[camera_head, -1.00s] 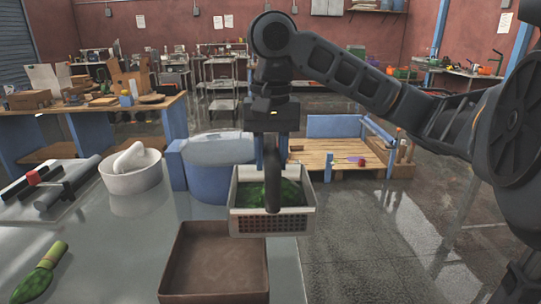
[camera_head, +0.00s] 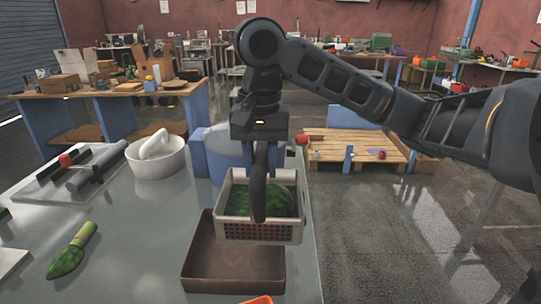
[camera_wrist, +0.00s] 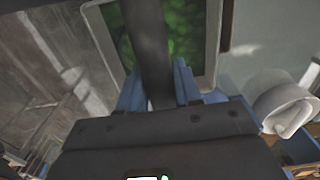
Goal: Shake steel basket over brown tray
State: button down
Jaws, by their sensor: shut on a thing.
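The steel basket (camera_head: 262,232) is a pale box with a perforated front, holding green leafy material (camera_head: 286,200). My gripper (camera_head: 259,180) is above it, shut on its dark upright handle. The basket hangs over the back right part of the brown tray (camera_head: 205,265), an open shallow box on the grey table. The basket hides part of the tray's inside. In the wrist view the basket rim (camera_wrist: 212,45) shows beyond the blue fingers (camera_wrist: 158,85), with the dark handle between them.
A white bowl with a white pestle-like piece (camera_head: 157,160) stands at the back left. An orange object (camera_head: 257,300) shows at the bottom edge. The table's right edge is close to the basket.

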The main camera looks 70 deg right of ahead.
jog(key=shift+w+a+f+p, duration=0.2)
jog(key=shift+w+a+p, duration=0.05)
jog(key=shift+w+a, duration=0.45)
jog(key=shift+w+a+f+p, duration=0.25)
jog(key=shift+w+a, duration=0.35)
jog(key=shift+w, duration=0.05)
jog(key=shift+w+a+f+p, duration=0.2)
jog(key=shift+w+a+p, duration=0.05)
jog(key=shift+w+a, duration=0.45)
jog(key=a+p, duration=0.3)
jog(key=a, duration=0.1)
jog(key=d, duration=0.9)
jog(key=shift+a+b, duration=0.3)
jog(key=shift+a, duration=2.1)
